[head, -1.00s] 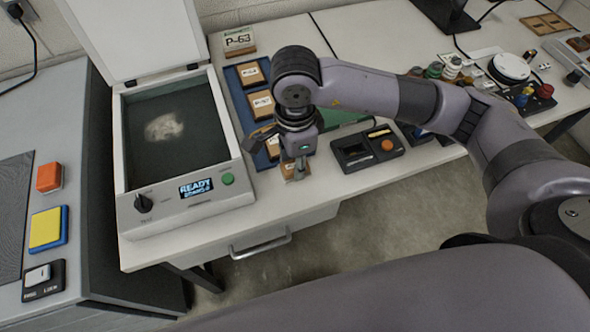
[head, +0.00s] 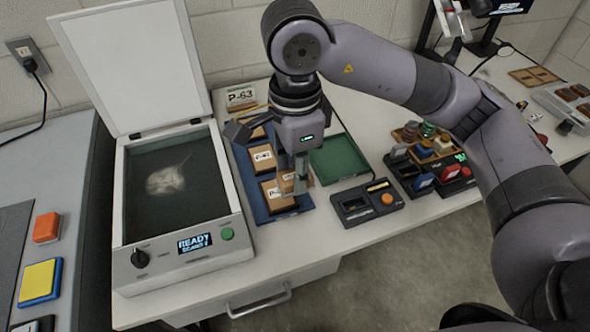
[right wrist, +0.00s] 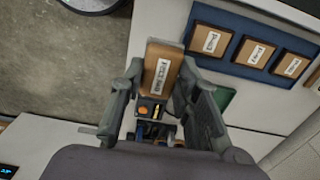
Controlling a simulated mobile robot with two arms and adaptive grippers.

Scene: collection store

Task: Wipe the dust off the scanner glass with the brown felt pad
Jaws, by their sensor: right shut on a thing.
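The scanner (head: 185,262) stands at left on the white table with its lid (head: 130,65) raised. On its dark glass (head: 200,150) lies a pale patch of dust (head: 165,181), with a thin streak toward the upper right. My right gripper (head: 296,186) is shut on a brown block with a white label, which I take for the felt pad (head: 286,181). In the right wrist view the pad (right wrist: 162,66) sits between both fingers. The gripper is held over the front of the blue tray, right of the scanner. My left gripper is out of view.
The blue tray (head: 250,190) holds several labelled brown pieces. A green tray (head: 338,157) and a dark device with an orange knob (head: 367,203) are to the right. A P-63 card (head: 241,96) stands behind. The raised lid blocks the scanner's back.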

